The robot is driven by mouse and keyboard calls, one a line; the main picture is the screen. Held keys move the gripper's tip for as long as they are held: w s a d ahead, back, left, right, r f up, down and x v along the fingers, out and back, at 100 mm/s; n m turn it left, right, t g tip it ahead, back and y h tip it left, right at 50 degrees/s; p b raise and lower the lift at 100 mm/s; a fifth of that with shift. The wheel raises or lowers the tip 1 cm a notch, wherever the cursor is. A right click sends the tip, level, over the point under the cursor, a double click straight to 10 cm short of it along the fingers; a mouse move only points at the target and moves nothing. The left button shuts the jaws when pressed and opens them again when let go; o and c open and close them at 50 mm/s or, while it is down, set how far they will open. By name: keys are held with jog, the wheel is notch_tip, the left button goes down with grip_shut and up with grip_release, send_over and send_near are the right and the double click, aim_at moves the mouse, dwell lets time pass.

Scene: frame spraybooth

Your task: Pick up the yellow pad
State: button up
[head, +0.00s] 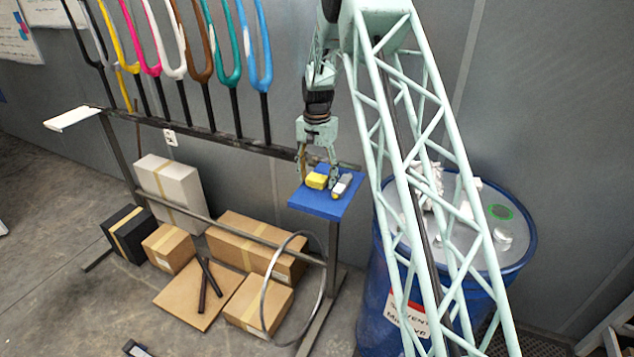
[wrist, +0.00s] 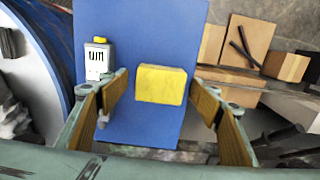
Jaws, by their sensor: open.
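The yellow pad (head: 317,181) is a small block lying on a blue board (head: 322,204) on the rack's end. In the wrist view the yellow pad (wrist: 161,84) lies flat on the blue board (wrist: 140,30), between and ahead of the two fingers. My gripper (head: 318,170) is open and empty above the board, with its fingers on either side of the pad in the wrist view (wrist: 160,98). I cannot tell whether either finger touches the pad.
A grey and white item (head: 341,186) sits on the board right of the pad in the head view. A blue drum (head: 372,300) stands to the right. Cardboard boxes (head: 240,240) lie below on the floor.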

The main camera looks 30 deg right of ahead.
aim_at(317, 177)
jog(key=shift+c, duration=0.4)
jog(key=c, duration=0.8)
jog(key=shift+r, duration=0.1)
jog(key=shift+c, duration=0.2)
jog(key=shift+r, duration=1.5)
jog(key=shift+s+r, duration=0.1)
jog(key=shift+r, duration=0.1)
jog(key=s+a, duration=0.1)
jog(key=s, duration=0.4)
jog(key=s+a+r+b, duration=0.1)
jog(key=s, duration=0.4)
jog(key=s+a, duration=0.2)
jog(key=s, duration=0.3)
jog(key=shift+s+r+b, duration=0.15)
jog(key=shift+r+b, duration=0.05)
jog(key=shift+b, duration=0.1)
jog(key=shift+o, duration=0.2)
